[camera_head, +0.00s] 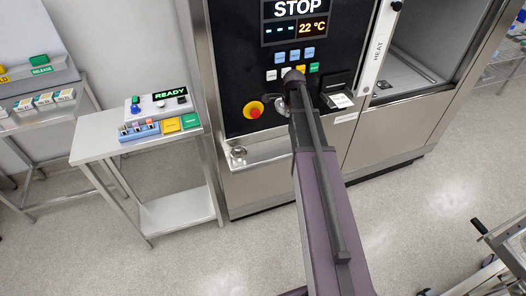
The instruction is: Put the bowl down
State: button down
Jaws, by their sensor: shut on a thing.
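My arm reaches up from the bottom of the head view to the front of the machine. My gripper (274,101) is at its far end, small and dark against the black panel and partly hidden by my arm. It is shut on a small silvery thing (281,107), which appears to be the bowl. The bowl's full shape and its gap to the shelf below are hard to tell. A small round metal dish (238,153) stands at the left end of the metal shelf (268,152), apart from my gripper.
The panel has a red emergency knob (254,110) on a yellow base, several buttons and a label printer (338,98). An open chamber (428,45) is at right. A side table (90,146) at left holds a READY box (158,106) and coloured blocks. The shelf's middle looks clear.

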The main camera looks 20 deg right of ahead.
jog(key=s+a+f+b, duration=0.3)
jog(key=a+f+b, duration=0.3)
jog(key=f+b, duration=0.3)
jog(key=s+a+f+b, duration=0.3)
jog(key=a+f+b, duration=0.3)
jog(key=f+b, duration=0.3)
jog(key=shift+a+f+m, duration=0.15)
jog(key=shift+f+m, duration=0.05)
jog(key=shift+m, duration=0.2)
jog(key=b, duration=0.2)
send_over(284, 149)
jog(key=s+a, duration=0.1)
jog(key=s, duration=0.1)
jog(key=shift+w+a+f, duration=0.1)
jog(key=shift+a+f, duration=0.1)
jog(key=shift+f, duration=0.45)
jog(key=shift+w+d, duration=0.25)
jog(key=shift+d, duration=0.05)
jog(key=shift+w+d+f+b, duration=0.1)
jog(key=shift+d+f+b, duration=0.15)
jog(key=shift+f+b, duration=1.5)
jog(key=shift+f, duration=0.1)
jog(key=shift+f, duration=0.1)
